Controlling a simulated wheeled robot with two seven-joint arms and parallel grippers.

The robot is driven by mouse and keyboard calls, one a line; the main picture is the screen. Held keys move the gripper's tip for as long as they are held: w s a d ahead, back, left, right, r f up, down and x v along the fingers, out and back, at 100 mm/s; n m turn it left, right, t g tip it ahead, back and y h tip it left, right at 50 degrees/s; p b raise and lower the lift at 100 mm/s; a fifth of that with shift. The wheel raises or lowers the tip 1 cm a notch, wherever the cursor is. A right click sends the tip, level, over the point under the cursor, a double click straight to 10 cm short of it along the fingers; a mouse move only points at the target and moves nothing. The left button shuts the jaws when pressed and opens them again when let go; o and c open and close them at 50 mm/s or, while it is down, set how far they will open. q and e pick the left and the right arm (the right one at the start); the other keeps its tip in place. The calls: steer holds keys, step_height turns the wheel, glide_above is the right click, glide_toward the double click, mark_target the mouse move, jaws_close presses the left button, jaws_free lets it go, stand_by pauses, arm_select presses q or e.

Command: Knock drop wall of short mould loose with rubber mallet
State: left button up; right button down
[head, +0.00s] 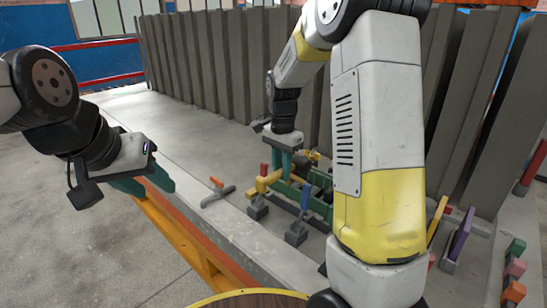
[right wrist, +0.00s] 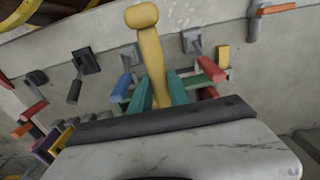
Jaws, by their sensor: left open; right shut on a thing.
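My right gripper (head: 288,160) is shut on a yellow mallet-shaped tool (head: 264,182), which I take to be the mallet. In the right wrist view the tool (right wrist: 150,55) runs between the teal fingers (right wrist: 160,92) and ends in a rounded crosspiece. Green mould parts (head: 318,200) lie on the bench just under and right of this gripper. Which of them is the drop wall I cannot tell; the gripper and my right arm cover part of them. Contact between tool and mould is not clear. My left gripper (head: 147,182) is open and empty, beyond the bench's front edge.
The grey bench (head: 185,135) has an orange front rail (head: 185,240). Tall grey panels (head: 200,65) stand behind. A grey tool with a red handle (head: 218,190) lies left of the mould. Grey clamp-like pieces (head: 296,232) and coloured blocks (head: 515,268) lie along the front and right.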

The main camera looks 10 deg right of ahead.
step_height(320, 180, down, 3)
step_height(320, 180, up, 6)
steer(key=shift+f, duration=0.15)
stand_by(0.3)
step_height(320, 180, down, 6)
step_height(320, 180, up, 5)
steer(key=shift+r, duration=0.15)
stand_by(0.4)
